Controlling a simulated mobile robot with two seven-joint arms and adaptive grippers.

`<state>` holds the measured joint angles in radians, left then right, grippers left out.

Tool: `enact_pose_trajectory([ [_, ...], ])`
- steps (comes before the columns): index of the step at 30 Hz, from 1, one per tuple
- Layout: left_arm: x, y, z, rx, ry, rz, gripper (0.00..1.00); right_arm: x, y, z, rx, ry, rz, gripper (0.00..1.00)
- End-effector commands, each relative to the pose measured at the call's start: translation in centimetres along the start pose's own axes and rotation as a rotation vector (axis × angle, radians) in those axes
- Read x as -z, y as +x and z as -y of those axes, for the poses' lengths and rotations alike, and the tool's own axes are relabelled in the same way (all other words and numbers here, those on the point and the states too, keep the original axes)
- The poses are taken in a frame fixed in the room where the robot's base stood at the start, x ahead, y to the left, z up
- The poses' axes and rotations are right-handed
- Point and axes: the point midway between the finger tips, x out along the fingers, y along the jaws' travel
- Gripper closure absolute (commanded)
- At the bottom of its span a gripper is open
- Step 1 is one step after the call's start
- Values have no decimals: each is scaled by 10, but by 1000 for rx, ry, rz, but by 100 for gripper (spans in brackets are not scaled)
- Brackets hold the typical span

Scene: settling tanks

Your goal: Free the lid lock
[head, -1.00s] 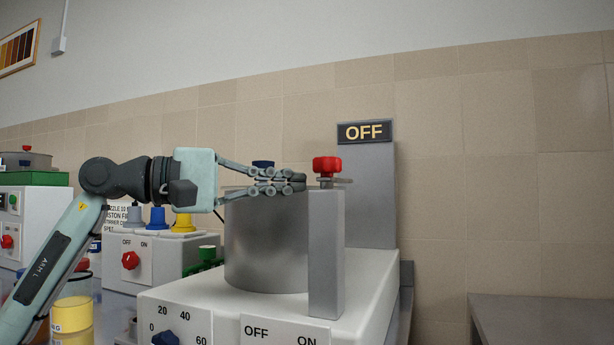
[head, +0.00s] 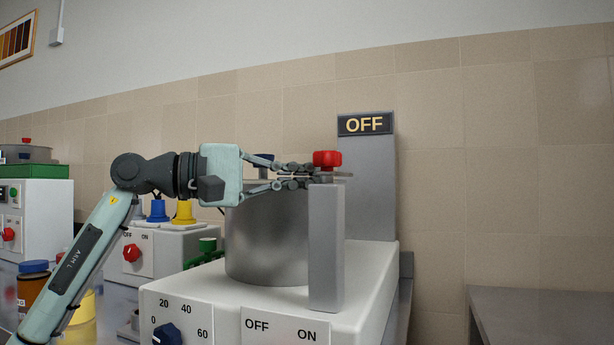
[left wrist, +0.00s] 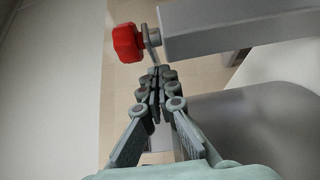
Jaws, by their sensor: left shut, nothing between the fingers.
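A red knob (head: 327,158) sits on top of a grey upright post (head: 326,250), with a thin metal latch plate (head: 343,174) just under it. The post stands beside a round steel vessel (head: 262,245) on a white machine. My left gripper (head: 308,177) is shut and empty, its fingertips at the left side of the knob near latch height. In the left wrist view the closed fingertips (left wrist: 157,78) point at the thin plate below the red knob (left wrist: 127,43); I cannot tell whether they touch it. My right gripper is not in view.
An OFF sign (head: 365,124) tops a grey column behind the vessel. The white machine (head: 205,296) has a blue dial and an OFF/ON panel. More switch boxes stand at left. A grey bench (head: 540,305) is at right, with open space above it.

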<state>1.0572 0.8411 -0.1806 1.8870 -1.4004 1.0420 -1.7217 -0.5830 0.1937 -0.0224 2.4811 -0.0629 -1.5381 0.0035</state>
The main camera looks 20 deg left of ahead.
Motion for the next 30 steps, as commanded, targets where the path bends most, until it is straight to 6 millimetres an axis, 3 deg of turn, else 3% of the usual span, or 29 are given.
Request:
enact_pose_trajectory([
  [20, 0, 6, 0, 1, 2, 85, 100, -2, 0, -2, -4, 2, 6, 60],
  [30, 2, 14, 0, 0, 2, 84, 100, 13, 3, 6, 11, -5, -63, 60],
])
